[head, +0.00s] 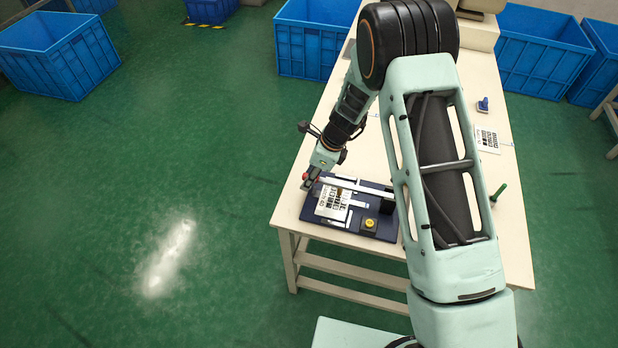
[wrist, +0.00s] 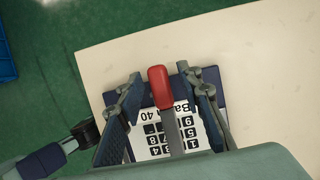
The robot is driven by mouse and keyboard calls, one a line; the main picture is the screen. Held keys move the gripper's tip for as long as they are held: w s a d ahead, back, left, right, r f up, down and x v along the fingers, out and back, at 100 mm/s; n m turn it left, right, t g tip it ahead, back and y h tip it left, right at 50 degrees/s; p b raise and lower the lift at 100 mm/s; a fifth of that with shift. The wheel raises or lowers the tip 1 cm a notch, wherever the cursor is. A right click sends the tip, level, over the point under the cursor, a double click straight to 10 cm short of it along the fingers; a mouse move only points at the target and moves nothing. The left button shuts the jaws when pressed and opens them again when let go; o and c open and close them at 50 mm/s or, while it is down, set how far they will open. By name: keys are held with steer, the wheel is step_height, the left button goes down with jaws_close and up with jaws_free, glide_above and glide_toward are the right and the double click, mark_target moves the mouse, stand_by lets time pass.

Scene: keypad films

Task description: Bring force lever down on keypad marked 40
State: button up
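The keypad film (head: 333,203) is white with black keys and lies on a dark blue base (head: 353,228) near the table's front left corner. In the wrist view the film (wrist: 152,148) shows upside-down print ending in 40. The force lever is a pale bar (head: 362,188) crossing above the film, with a red handle (wrist: 160,88) at its end. My gripper (wrist: 160,80) is open, its two dark fingers on either side of the red handle with gaps visible. In the head view my gripper (head: 314,172) is at the handle end. The bar's exact height over the film is unclear.
A yellow round part (head: 369,223) sits on the base's front edge. A second printed film (head: 487,139), a blue-handled tool (head: 483,105) and a green handle (head: 498,193) are on the cream table's (head: 514,240) right side. Blue crates (head: 62,55) stand on the green floor.

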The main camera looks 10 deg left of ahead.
steer(key=v, duration=1.1)
steer(key=shift+d, duration=0.1)
